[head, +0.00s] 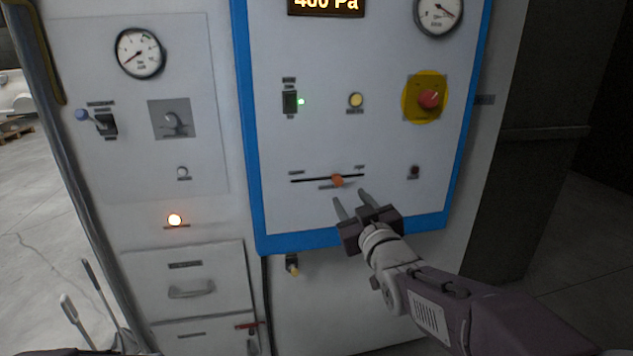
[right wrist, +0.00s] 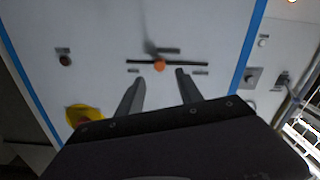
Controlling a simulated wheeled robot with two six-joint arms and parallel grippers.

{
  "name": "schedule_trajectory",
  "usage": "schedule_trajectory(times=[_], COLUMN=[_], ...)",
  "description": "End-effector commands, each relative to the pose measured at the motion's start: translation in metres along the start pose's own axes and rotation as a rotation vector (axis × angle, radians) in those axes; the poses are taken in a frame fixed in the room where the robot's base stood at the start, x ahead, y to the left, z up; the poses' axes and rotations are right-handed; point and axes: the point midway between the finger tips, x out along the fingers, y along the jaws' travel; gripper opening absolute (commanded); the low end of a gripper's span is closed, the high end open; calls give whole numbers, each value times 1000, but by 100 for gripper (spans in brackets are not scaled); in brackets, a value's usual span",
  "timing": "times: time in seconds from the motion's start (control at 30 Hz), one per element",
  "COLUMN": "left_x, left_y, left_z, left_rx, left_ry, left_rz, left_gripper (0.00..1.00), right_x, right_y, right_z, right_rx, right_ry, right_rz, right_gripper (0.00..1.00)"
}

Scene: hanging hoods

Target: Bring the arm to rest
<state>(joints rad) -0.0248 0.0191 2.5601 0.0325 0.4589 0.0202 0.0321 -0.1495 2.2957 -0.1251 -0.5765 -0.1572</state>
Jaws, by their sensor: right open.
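My right gripper (head: 350,195) is open and empty in front of the blue-framed panel (head: 245,120), just below the slider's orange knob (head: 337,181). In the right wrist view the two fingers of this gripper (right wrist: 158,75) stand apart. The orange knob (right wrist: 159,65) shows between and beyond the fingertips, with no finger seen touching it. My left gripper (head: 73,278) shows only in part at the lower left of the head view, its two grey fingers apart with nothing between them.
The panel carries a red button on a yellow plate (head: 428,99), a yellow button (head: 355,100), a switch (head: 290,102) and a gauge (head: 438,14). A blue-tipped lever (head: 98,120), a lit orange lamp (head: 175,219) and a drawer handle (head: 191,290) are on the left.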

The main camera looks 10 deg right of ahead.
Motion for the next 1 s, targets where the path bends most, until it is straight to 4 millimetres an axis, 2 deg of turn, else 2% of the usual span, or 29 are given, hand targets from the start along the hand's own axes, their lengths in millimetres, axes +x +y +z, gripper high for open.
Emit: schedule_trajectory(times=[0.03,0.07,0.17,0.2,0.27,0.3,0.37,0.4,0.43,0.5,0.6,0.63,0.73,1.0], left_x=[-16,-27,-40,-44,-49,-51,-53,-53,-52,-51,-50,-50,-50,-50], left_y=[0,0,1,1,1,1,1,1,1,1,1,1,1,1], left_z=[-2,-3,-4,-5,-5,-5,-6,-6,-5,-5,-5,-5,-5,-5], left_rx=[0,0,0,0,0,0,0,0,0,0,0,0,0,0], left_ry=[0,0,1,1,1,0,0,0,0,0,0,0,0,0], left_rz=[0,0,0,0,0,0,0,0,0,0,0,0,0,0], left_gripper=[0,0,0,0,0,0,0,0,0,0,0,0,0,0], right_x=[3,4,-8,-22,-51,-75,-112,-137,-155,-190,-224,-229,-237,-236], right_y=[-2,-7,-28,-37,-51,-58,-68,-73,-77,-83,-87,-88,-88,-88], right_z=[-8,-3,69,103,151,179,213,230,241,257,265,266,266,266], right_rx=[1,5,46,69,106,130,164,186,200,231,258,264,272,273], right_ry=[-15,-50,-304,-436,-640,-769,-951,-1061,-1134,-1277,-1411,-1435,-1468,-1464], right_rz=[-13,-30,-82,-102,-130,-143,-157,-163,-166,-167,-165,-164,-160,-159], right_gripper=[43,43,43,43,43,43,43,43,43,43,43,43,43,43])
